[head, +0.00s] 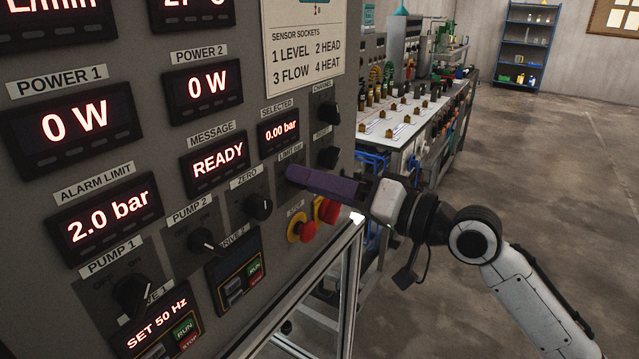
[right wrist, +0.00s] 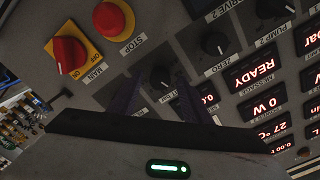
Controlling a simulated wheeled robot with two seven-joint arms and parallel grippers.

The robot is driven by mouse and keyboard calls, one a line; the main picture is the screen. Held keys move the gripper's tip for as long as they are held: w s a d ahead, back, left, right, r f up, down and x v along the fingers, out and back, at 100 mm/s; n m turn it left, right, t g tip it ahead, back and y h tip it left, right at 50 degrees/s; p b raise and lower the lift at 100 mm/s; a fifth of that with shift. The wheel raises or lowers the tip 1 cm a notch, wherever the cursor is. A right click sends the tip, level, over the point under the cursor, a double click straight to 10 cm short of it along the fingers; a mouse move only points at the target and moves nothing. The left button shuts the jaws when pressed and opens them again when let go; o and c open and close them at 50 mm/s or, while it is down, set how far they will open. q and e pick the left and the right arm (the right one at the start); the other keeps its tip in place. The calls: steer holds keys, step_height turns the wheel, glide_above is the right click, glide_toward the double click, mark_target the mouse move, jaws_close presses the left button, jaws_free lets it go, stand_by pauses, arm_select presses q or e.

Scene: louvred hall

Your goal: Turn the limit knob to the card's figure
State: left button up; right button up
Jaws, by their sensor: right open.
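The limit knob (right wrist: 160,77) is a small dark knob on the grey panel, seen between the two purple fingertips of my right gripper (right wrist: 158,84) in the right wrist view. The jaws are open, one finger on each side; I cannot tell whether they touch it. In the head view my right gripper (head: 298,178) reaches the panel from the right and hides this knob below its "LIMIT bar" label (head: 290,154). The alarm limit display (head: 105,216) reads 2.0 bar. A white card (head: 306,50) lists sensor sockets; its top is cut off. My left gripper is out of view.
The zero knob (head: 258,206) sits left of my fingers. A red stop button (head: 302,229) and a red main switch (head: 327,210) lie just below them. Two more knobs are above. A workbench (head: 412,120) stands behind; the floor at right is clear.

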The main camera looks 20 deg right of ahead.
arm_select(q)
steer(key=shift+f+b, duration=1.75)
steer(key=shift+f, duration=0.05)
arm_select(e)
steer(key=v, duration=1)
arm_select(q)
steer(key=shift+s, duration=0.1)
arm_select(e)
steer(key=shift+s+d, duration=0.1)
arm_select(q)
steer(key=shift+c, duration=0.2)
